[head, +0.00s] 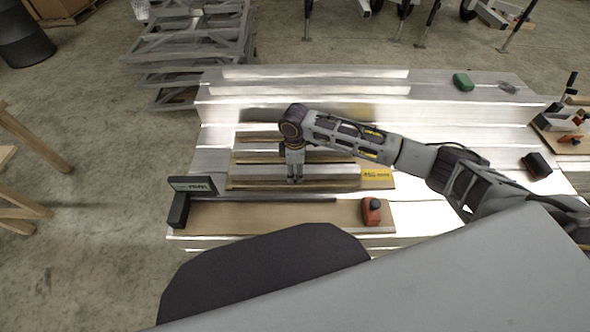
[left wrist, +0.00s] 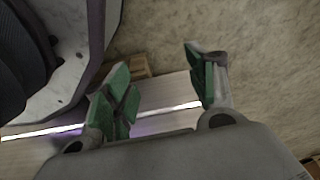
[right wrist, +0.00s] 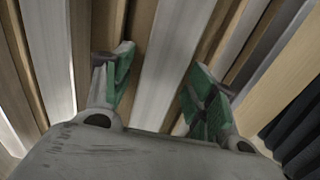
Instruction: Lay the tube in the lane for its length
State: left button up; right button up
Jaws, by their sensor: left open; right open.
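A thin grey tube (head: 270,200) lies on the front wooden board (head: 300,220), running right from a black stand with a display (head: 190,200) and stopping short of a red block (head: 371,211). Behind it is a wooden lane board (head: 240,183) with pale metal strips and a yellow label (head: 377,176) at its right end. My right gripper (head: 295,182) points down over this board, open; in the right wrist view its fingers (right wrist: 160,85) stand either side of a pale metal strip (right wrist: 170,50). My left gripper (left wrist: 160,90) is open and empty; it is outside the head view.
The boards rest on a stepped aluminium bench (head: 215,110). A green block (head: 463,82) and a black block (head: 537,165) lie on its right side. Metal frames (head: 190,45) stand behind, and wooden trestle legs (head: 30,140) stand at left. The left wrist view shows the bench edge and floor.

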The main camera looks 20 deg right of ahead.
aim_at(295, 169)
jog(key=shift+r, duration=0.5)
notch_tip(295, 169, up, 9)
jog(key=shift+f+p, duration=0.1)
jog(key=shift+p, duration=0.85)
pick_arm(q)
jog(key=s+a+f, duration=0.2)
jog(key=s+f, duration=0.1)
jog(key=s, duration=0.1)
jog(key=shift+s+a+f, duration=0.2)
jog(key=shift+a+f, duration=0.2)
pick_arm(e)
jog(key=shift+r, duration=0.95)
pick_arm(q)
jog(key=shift+w, duration=0.1)
